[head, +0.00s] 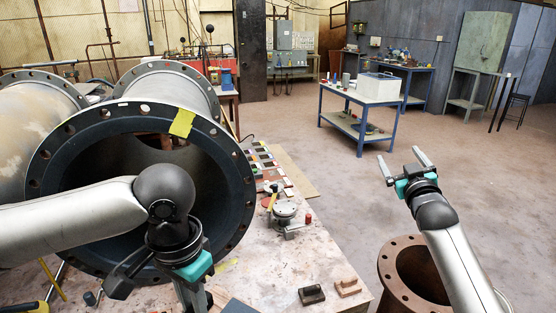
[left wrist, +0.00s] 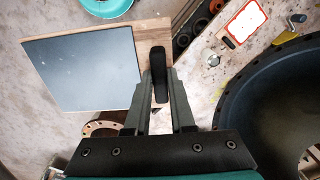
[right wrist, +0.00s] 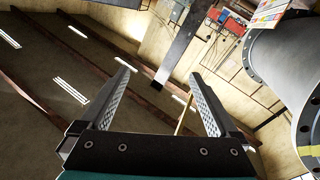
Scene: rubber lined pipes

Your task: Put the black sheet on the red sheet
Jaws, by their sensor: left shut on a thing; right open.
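A dark blue-grey sheet (left wrist: 80,72) lies flat beside a wooden piece (left wrist: 150,35) in the left wrist view; I take it for the black sheet. Part of it shows at the bottom edge of the head view (head: 238,307). My left gripper (left wrist: 163,88) is shut on a black handle (left wrist: 160,72) over the wooden piece; I cannot tell whether that piece is joined to the sheet. A red-bordered white card (left wrist: 243,22) lies at top right; no plainly red sheet is clear. My right gripper (head: 408,167) is open and empty, off the table's right side.
A large flanged pipe (head: 135,185) stands close behind my left arm. The worktable (head: 300,255) holds a metal fitting (head: 285,213), a black-handled block (head: 311,294) and a wooden block (head: 348,287). A rusty flanged pipe (head: 405,270) stands below my right arm.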

